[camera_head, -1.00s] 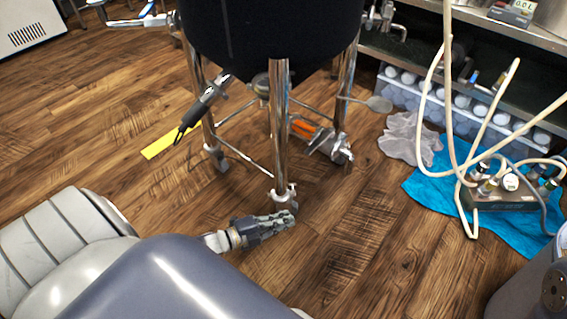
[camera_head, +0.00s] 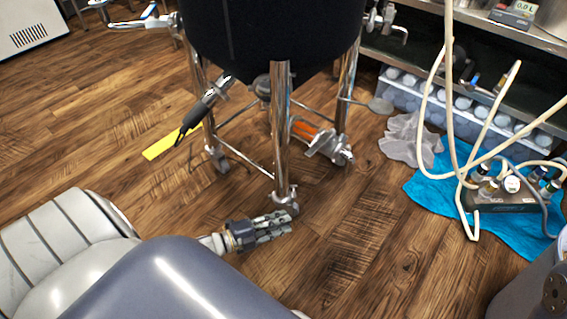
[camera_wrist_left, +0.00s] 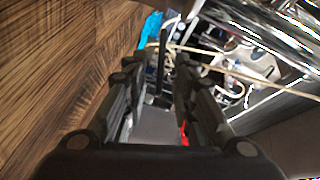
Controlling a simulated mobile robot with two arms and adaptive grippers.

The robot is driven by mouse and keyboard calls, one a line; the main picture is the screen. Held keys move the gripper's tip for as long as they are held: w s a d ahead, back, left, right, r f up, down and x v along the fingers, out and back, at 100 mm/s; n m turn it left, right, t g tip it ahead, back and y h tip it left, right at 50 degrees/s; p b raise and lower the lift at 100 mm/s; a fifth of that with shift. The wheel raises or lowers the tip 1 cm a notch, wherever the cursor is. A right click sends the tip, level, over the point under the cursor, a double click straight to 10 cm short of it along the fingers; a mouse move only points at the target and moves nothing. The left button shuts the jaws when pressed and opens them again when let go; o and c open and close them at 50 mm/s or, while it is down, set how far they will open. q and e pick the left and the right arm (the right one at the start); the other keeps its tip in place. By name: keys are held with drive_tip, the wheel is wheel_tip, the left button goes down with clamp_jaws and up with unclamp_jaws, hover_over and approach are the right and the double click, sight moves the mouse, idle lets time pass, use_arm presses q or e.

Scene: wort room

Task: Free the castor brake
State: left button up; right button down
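The dark vessel (camera_head: 270,35) stands on chrome legs with castors. The front leg's castor (camera_head: 284,204) is low on the wooden floor, and its brake lever is too small to make out. My left gripper (camera_head: 290,223) is low over the floor, just in front of this castor; I cannot tell whether they touch. In the left wrist view, its two dark fingers (camera_wrist_left: 158,75) stand apart. A thin dark upright piece (camera_wrist_left: 161,62) shows in the gap, and I cannot tell what it is. My right gripper is out of view.
A second castor (camera_head: 217,160) is at the left leg, another (camera_head: 342,155) at the right. A yellow strip (camera_head: 172,143) lies on the floor at left. At right, a blue cloth (camera_head: 425,190) carries a pump box (camera_head: 500,200) with hoses.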

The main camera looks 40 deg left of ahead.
use_arm(q)
drive_tip(key=v, duration=1)
drive_tip(key=shift+s+a, duration=0.2)
drive_tip(key=shift+d, duration=0.1)
